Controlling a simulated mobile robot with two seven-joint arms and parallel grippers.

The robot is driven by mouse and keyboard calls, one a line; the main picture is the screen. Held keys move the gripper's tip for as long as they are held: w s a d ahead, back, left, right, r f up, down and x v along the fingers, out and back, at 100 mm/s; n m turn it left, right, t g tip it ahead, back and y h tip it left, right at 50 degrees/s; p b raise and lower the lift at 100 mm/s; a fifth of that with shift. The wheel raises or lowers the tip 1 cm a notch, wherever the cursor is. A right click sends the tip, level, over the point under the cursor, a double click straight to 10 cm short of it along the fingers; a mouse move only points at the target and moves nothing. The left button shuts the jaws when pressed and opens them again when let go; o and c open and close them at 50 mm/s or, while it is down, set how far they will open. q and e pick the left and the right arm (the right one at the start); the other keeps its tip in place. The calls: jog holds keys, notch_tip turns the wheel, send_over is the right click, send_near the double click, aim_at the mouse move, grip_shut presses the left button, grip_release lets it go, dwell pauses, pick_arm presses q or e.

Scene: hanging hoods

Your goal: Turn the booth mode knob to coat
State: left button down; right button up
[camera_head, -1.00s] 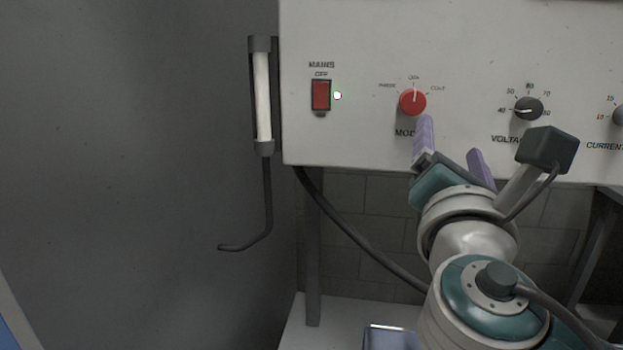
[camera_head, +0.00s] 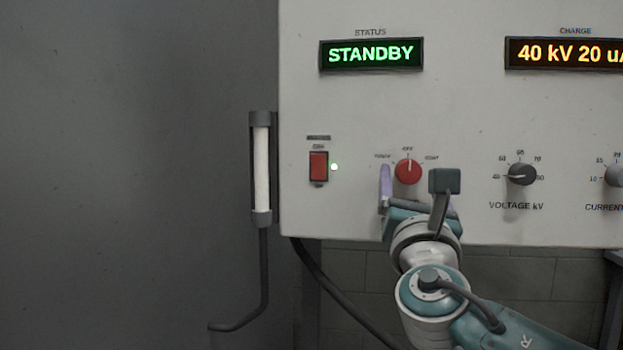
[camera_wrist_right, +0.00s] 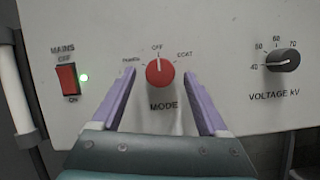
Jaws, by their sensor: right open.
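The red mode knob (camera_head: 408,172) is on the white panel, with its white pointer line up toward OFF. It also shows in the right wrist view (camera_wrist_right: 159,72), with COAT marked at its upper right and another label at its upper left. My right gripper (camera_head: 412,185) is open in front of the knob. In the right wrist view its two purple fingers (camera_wrist_right: 158,88) stand on either side of the knob, apart from it. In the head view the camera block on my wrist hides the right finger. My left gripper is not in view.
A red mains switch (camera_head: 318,167) with a lit green lamp is left of the knob. The dark voltage knob (camera_head: 522,174) is to the right. The status display (camera_head: 371,54) reads STANDBY. A white tube (camera_head: 261,168) hangs at the panel's left edge.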

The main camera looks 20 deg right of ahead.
grip_shut()
dwell(0.7)
